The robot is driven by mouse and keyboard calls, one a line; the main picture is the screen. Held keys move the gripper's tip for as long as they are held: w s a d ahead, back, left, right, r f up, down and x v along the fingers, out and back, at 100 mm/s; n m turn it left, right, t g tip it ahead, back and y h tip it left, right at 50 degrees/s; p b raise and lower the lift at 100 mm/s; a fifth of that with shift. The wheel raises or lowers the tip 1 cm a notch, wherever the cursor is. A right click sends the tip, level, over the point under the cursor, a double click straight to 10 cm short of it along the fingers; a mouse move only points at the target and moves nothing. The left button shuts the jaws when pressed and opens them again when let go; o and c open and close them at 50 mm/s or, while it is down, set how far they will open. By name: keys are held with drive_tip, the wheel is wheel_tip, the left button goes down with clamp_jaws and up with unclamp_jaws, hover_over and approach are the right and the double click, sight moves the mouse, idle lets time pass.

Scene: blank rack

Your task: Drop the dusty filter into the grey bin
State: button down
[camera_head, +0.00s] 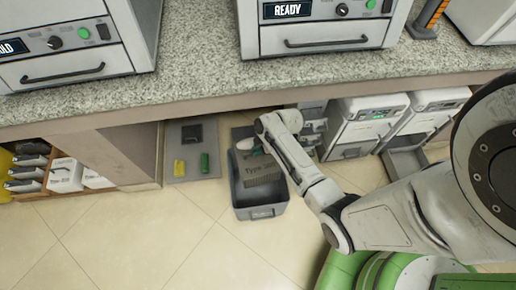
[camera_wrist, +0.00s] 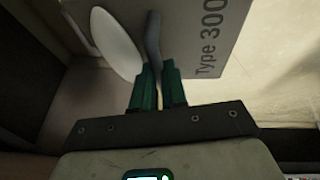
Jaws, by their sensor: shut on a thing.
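The filter is a grey panel (camera_head: 263,173) marked "Type"; in the wrist view its face (camera_wrist: 215,40) reads "Type 300". The grey bin (camera_head: 243,203) is an open box on the floor. The filter overlaps the bin's opening in the head view; I cannot tell how high above it the filter is. A small teal patch shows near the bin's front. A white oval (camera_wrist: 116,42) sits beside the fingers.
A grey mat (camera_head: 191,166) with yellow, green and black items lies left of the bin. A counter (camera_head: 190,75) with machines overhangs behind. White units (camera_head: 368,122) stand at the right below it. Tiled floor (camera_head: 180,235) is clear in front.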

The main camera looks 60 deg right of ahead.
drive_tip(key=shift+w+f+b, duration=0.1)
drive_tip(key=shift+f+b, duration=1.65)
drive_tip(key=shift+f, duration=0.4)
drive_tip(key=c, duration=1.1)
unclamp_jaws()
drive_tip(key=p+v, duration=0.3)
drive_tip(key=v, duration=0.7)
drive_tip(key=shift+s+r, duration=0.25)
drive_tip(key=shift+r, duration=0.05)
